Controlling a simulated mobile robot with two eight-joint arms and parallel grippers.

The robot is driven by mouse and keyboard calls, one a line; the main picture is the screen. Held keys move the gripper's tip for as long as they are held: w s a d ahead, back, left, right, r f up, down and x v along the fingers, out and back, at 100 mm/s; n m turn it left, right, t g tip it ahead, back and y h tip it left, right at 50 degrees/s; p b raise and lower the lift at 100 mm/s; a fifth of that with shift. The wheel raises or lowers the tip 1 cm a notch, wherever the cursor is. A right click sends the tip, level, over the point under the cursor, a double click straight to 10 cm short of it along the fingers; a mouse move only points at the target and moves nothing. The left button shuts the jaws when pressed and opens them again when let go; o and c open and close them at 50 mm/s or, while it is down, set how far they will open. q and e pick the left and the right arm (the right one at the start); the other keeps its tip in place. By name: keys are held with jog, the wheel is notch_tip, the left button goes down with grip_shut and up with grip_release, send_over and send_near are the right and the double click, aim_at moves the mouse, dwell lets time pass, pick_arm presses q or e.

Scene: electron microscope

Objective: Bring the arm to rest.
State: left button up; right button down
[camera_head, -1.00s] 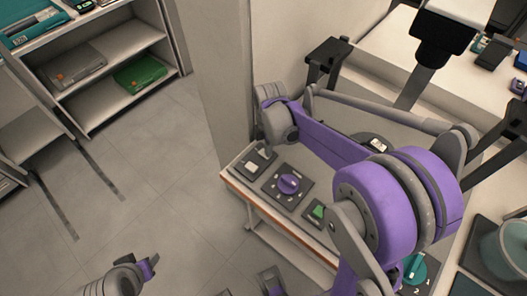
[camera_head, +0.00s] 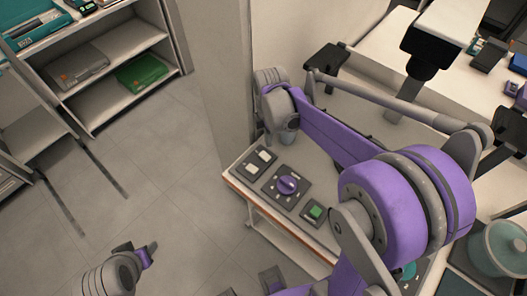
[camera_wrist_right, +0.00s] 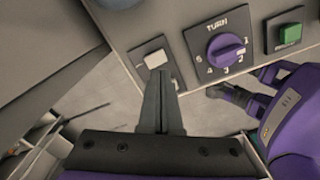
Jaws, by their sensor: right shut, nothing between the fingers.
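My right arm, purple and grey, spans the right half of the head view. Its wrist (camera_head: 275,103) is above and behind the control panel's back left end. In the right wrist view my right gripper (camera_wrist_right: 160,102) is shut and empty, its tips close to a white switch (camera_wrist_right: 157,59); I cannot tell whether they touch. The head view shows the white switch (camera_head: 259,161) uncovered, beside a purple TURN knob (camera_head: 287,186) and a green button (camera_head: 315,212). Part of my left arm (camera_head: 118,274) shows at the bottom left; its jaws are unclear.
The microscope bench (camera_head: 375,58) with dark brackets stands at the back right, near my right arm. A teal-filled glass container (camera_head: 497,248) is at the right edge. A shelf unit (camera_head: 118,90) stands at the back left. Open floor (camera_head: 160,165) lies between.

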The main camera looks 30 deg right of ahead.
jog(key=shift+r, duration=0.3)
jog(key=s+a+m+t, duration=0.2)
jog(key=s+a+m, duration=0.1)
jog(key=s+m, duration=0.4)
jog(key=s+a+r+m+t, duration=0.1)
jog(key=s+a+m+t, duration=0.2)
jog(key=s+m, duration=0.5)
jog(key=shift+s+a+m, duration=0.25)
jog(key=shift+a+m, duration=0.15)
jog(key=shift+m, duration=0.3)
jog(key=shift+d+r, duration=0.1)
